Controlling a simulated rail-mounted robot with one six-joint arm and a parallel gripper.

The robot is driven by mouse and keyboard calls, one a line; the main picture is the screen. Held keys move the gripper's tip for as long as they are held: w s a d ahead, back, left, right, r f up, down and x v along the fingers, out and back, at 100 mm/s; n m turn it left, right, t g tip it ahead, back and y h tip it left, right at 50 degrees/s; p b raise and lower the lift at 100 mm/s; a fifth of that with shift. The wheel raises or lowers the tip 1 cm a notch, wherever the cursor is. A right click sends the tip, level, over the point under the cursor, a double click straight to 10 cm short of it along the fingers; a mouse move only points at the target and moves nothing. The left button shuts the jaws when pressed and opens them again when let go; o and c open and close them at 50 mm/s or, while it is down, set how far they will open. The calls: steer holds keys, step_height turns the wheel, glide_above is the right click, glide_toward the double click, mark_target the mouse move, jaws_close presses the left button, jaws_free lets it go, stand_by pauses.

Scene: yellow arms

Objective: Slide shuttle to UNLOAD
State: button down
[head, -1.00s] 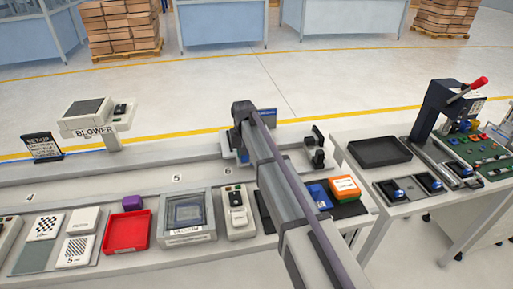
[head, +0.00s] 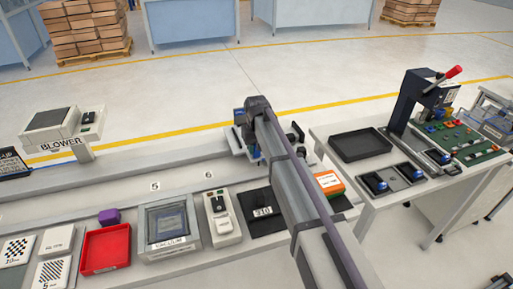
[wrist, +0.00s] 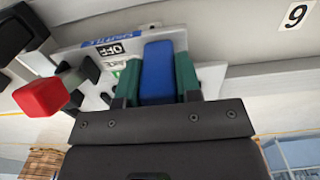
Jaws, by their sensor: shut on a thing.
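In the wrist view my gripper (wrist: 158,85) has its green fingers closed on the sides of a blue block (wrist: 158,72). The block is at a pale plate (wrist: 205,78), with a blue label that looks like "SHUTTLE" and an "OFF" tag (wrist: 114,47) beside it. My fingertips are hidden there. I cannot read an UNLOAD mark.
A black fixture (head: 295,132) stands close right of my wrist; a red knob (wrist: 43,95) is near the plate in the wrist view. The bench front holds a red tray (head: 106,249), a machine (head: 167,222) and an orange box (head: 328,184). A black tray (head: 362,145) lies on the right table.

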steer(key=c, duration=0.8)
jaws_free()
steer(key=shift+w+d, duration=0.1)
steer(key=shift+d, duration=0.15)
step_height(320, 180, up, 11)
steer(key=p, duration=1.1)
steer(key=shift+f, duration=0.1)
steer(key=shift+s, duration=0.35)
steer(key=s+d+m, duration=0.1)
steer(key=s+d, duration=0.5)
steer(key=s, duration=0.3)
steer(key=s+d+f+m+b, duration=0.1)
steer(key=s+d, duration=0.5)
steer(key=s, duration=0.4)
steer(key=s+d+f+m+b, duration=0.1)
steer(key=s+d+m, duration=0.1)
steer(key=s+d, duration=0.5)
steer(key=s, duration=0.3)
steer(key=shift+s, duration=0.15)
